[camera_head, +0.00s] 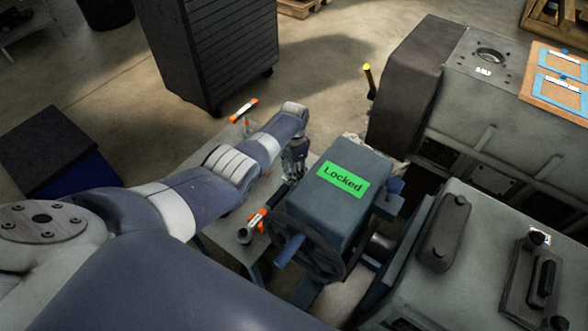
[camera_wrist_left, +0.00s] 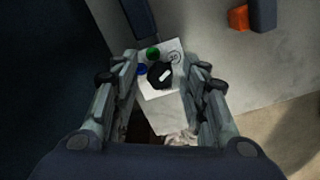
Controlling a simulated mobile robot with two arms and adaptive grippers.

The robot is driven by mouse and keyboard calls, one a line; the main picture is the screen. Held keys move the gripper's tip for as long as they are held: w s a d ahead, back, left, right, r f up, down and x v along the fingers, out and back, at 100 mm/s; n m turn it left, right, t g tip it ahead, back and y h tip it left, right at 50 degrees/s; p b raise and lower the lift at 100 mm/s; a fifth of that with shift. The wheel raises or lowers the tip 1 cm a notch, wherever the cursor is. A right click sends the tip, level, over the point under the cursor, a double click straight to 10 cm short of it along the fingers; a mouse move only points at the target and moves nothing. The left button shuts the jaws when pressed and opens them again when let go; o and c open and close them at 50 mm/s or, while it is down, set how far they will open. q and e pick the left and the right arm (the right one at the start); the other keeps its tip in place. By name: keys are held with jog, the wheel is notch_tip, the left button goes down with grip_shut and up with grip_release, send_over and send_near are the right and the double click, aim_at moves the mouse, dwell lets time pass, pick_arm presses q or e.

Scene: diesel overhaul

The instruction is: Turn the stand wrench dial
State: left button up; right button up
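The dial (camera_wrist_left: 160,76) is a round black knob with a pale bar across it, on a white panel (camera_wrist_left: 170,97) in the left wrist view. A green button (camera_wrist_left: 153,53) and a blue button (camera_wrist_left: 140,69) sit beside it. My left gripper (camera_wrist_left: 165,66) is open, with its fingers on either side of the dial in the picture; I cannot tell whether they touch it. In the head view my left gripper (camera_head: 295,172) points down beside the grey stand housing (camera_head: 330,205), which carries a green "Locked" label (camera_head: 343,178). The dial is hidden there. My right gripper is not in view.
Orange-and-white clamps (camera_head: 256,221) sit on the stand's side plate. A large engine block (camera_head: 480,100) and a grey cover (camera_head: 480,250) stand to the right. A dark drawer cabinet (camera_head: 210,50) stands behind. Open floor (camera_head: 320,75) lies between cabinet and engine.

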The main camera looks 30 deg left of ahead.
pick_arm(q)
jog(key=shift+w+r, duration=0.1)
jog(key=shift+r, duration=0.9)
notch_tip(320, 180, up, 10)
dwell(0.6)
